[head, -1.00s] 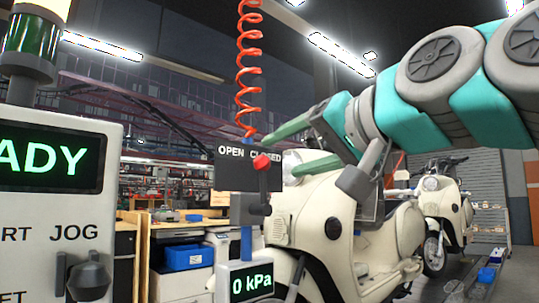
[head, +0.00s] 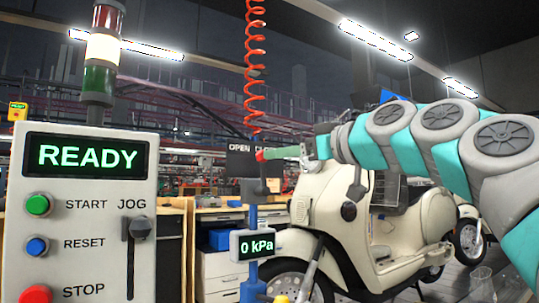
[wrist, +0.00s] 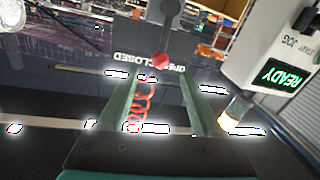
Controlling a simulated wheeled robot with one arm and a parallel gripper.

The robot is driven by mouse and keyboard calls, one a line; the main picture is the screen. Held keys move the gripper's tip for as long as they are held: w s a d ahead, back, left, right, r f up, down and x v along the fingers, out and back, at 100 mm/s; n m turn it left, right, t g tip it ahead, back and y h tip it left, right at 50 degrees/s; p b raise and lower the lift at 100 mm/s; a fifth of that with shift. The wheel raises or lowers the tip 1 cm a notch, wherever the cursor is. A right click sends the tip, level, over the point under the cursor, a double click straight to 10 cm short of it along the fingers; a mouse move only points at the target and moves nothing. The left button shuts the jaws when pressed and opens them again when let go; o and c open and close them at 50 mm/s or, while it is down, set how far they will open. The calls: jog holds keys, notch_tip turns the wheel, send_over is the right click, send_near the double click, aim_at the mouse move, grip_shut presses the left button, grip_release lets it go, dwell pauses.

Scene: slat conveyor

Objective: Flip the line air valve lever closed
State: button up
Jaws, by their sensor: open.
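The valve lever has a red knob (head: 260,156) and stands about upright in front of the dark OPEN/CLOSED sign (head: 238,166), above the grey valve body (head: 254,190). The display below it (head: 254,245) reads 0 kPa. My gripper (head: 272,153) comes in from the right at knob height, its green fingers hiding part of the word CLOSED. In the wrist view, which is upside down, the open fingers (wrist: 159,80) point at the red knob (wrist: 160,60). The knob lies between the finger lines, near the tips. I cannot tell whether they touch it.
A control box (head: 90,220) with a READY screen and a signal tower (head: 101,50) stand at the left. A red coiled hose (head: 254,70) hangs above the valve. Cream scooters (head: 330,215) stand close behind and to the right.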

aim_at(262, 156)
jog(key=p+x, duration=0.1)
jog(key=x, duration=0.6)
jog(key=shift+w+a+f, duration=0.1)
jog(key=shift+w+a, duration=0.1)
jog(key=shift+w, duration=0.05)
grip_shut()
dwell(1.1)
